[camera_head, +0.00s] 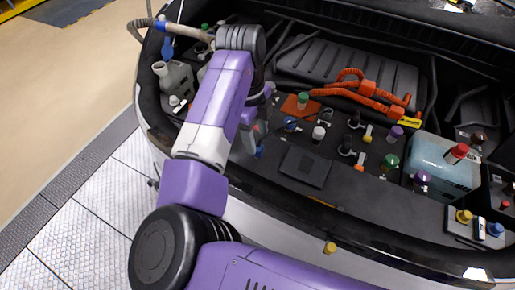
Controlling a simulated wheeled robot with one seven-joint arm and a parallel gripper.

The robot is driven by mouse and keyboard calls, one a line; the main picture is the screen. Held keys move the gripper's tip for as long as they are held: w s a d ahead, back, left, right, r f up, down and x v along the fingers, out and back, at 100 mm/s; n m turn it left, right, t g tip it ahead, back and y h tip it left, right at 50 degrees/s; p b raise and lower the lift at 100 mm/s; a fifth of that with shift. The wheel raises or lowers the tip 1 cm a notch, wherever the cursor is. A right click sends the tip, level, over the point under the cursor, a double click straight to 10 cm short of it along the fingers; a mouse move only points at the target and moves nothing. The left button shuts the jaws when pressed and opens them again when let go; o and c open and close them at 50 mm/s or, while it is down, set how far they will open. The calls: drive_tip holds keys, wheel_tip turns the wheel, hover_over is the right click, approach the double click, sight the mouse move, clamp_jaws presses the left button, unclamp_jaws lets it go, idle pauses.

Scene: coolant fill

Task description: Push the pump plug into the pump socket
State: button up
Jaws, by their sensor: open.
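My gripper (256,132) hangs down at the left of the engine bay, partly behind my purple and white arm. Its jaws are open, though its fingertips are small and hard to make out. A small blue piece (260,150) shows right by the fingertips; I cannot tell whether they touch it. I cannot tell for sure which part is the pump plug or the pump socket. Several small coloured caps and fittings stand on the dark deck to the right of my gripper, among them a blue one (291,125) and a white-topped one (318,133).
A pale blue coolant tank (436,165) with a red cap stands at the right. Orange cables (362,92) cross the middle. A flat black box (306,166) lies near the front edge. A grey bottle (174,78) and a hose (183,32) are at the left.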

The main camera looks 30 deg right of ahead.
sight(257, 146)
drive_tip(key=shift+s+f+p, duration=0.15)
drive_tip(key=shift+f+p, duration=0.05)
drive_tip(key=shift+f, duration=0.9)
drive_tip(key=shift+s+f+p, duration=0.1)
drive_tip(key=shift+f+p, duration=0.05)
drive_tip(key=shift+f, duration=0.9)
drive_tip(key=shift+c, duration=0.2)
clamp_jaws()
